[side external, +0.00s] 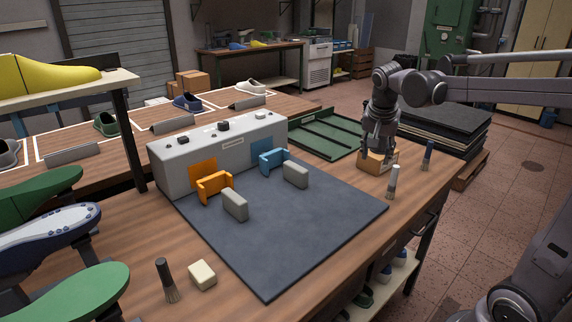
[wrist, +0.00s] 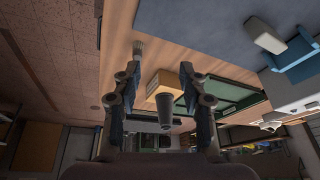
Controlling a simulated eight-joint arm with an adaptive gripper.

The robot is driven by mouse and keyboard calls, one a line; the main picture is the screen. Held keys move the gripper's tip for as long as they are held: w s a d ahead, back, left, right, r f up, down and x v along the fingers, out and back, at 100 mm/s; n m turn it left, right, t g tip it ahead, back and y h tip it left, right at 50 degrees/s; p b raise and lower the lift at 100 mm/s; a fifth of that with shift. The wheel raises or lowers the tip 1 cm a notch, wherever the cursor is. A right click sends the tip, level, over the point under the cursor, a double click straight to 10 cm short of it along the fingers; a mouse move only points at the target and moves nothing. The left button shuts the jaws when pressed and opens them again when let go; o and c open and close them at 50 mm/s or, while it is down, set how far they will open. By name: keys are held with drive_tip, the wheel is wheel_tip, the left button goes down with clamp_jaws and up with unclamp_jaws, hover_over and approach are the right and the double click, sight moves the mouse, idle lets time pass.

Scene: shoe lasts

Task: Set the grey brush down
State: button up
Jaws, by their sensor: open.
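A pale grey brush (side external: 393,180) stands upright on the wooden bench, by the right corner of the dark mat. My gripper (side external: 378,150) points down over a small cardboard box (side external: 374,163), behind and left of this brush and apart from it. In the wrist view my gripper (wrist: 161,88) has its fingers spread, with the box (wrist: 163,84) beyond them. A dark grey cylinder (wrist: 165,106) shows between the fingers; I cannot tell whether it is a brush handle. A brush (wrist: 138,48) stands beyond the left finger, partly hidden by it.
A dark blue brush (side external: 428,155) stands right of the box. A dark-handled brush (side external: 165,280) and a cream block (side external: 202,275) are at the front left. The mat (side external: 300,235) bears orange and blue holders and grey blocks. A green tray (side external: 318,135) lies behind.

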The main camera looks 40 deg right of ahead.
drive_tip(key=s+a+f+n+t+y, duration=0.2)
drive_tip(key=a+n, duration=0.4)
drive_tip(key=a, duration=0.3)
drive_tip(key=s+a+f+n+t+y, duration=0.1)
drive_tip(key=s+a+f+n+t, duration=0.2)
drive_tip(key=s+a+n, duration=0.4)
drive_tip(key=a+f, duration=0.1)
drive_tip(key=a, duration=0.2)
drive_tip(key=shift+n+y, duration=0.3)
drive_tip(key=shift+y, duration=0.1)
